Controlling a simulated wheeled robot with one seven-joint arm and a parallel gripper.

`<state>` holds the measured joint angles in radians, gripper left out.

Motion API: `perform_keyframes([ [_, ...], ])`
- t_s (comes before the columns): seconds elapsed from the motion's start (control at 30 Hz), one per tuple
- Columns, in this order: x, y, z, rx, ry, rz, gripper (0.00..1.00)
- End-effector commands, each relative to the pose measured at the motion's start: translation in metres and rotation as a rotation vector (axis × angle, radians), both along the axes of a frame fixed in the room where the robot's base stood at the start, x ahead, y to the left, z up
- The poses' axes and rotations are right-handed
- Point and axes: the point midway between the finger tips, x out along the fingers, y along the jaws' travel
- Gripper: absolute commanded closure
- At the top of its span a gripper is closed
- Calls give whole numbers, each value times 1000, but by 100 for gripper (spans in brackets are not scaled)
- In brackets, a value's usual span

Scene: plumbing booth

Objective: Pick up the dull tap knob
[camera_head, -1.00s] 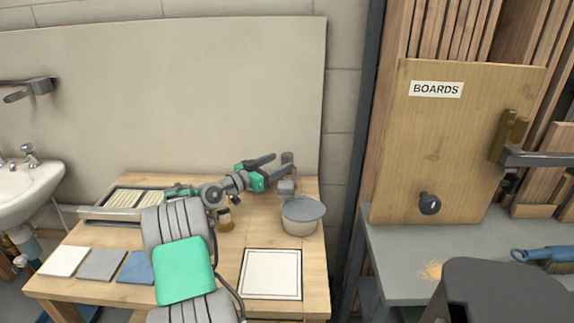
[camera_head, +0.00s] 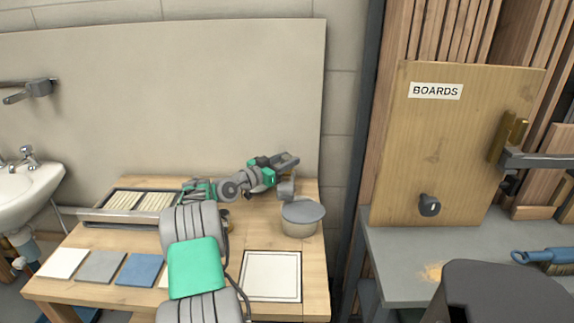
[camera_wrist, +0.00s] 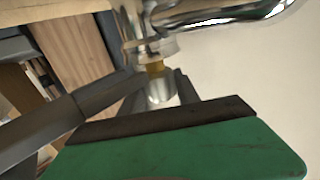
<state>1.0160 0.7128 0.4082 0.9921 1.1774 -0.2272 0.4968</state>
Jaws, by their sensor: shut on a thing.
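My gripper (camera_head: 290,160) is at the back right of the wooden table, above a grey tap (camera_head: 286,187). In the wrist view my gripper (camera_wrist: 163,82) has its dark fingers on both sides of a small dull silver knob (camera_wrist: 160,95), and it is shut on it. A brass piece (camera_wrist: 155,68) shows between the knob and the shiny chrome tap body (camera_wrist: 205,18). The knob looks in line with the brass piece; I cannot tell whether they are still joined. In the head view the knob is hidden by my fingers.
A lidded round pot (camera_head: 301,222) stands just in front of the tap. A slotted tray (camera_head: 137,201) lies at the back left. A framed white tile (camera_head: 270,276) and coloured tiles (camera_head: 100,266) lie in front. A wall panel (camera_head: 200,85) rises behind the table.

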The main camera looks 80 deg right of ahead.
Motion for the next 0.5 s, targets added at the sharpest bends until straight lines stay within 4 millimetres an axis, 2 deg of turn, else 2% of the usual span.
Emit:
perform_keyframes([
  [0.07, 0, 0, 0, 0, 0, 0, 79],
  [0.3, 0, 0, 0, 0, 0, 0, 99],
  [0.5, 0, 0, 0, -1, 0, 0, 100],
])
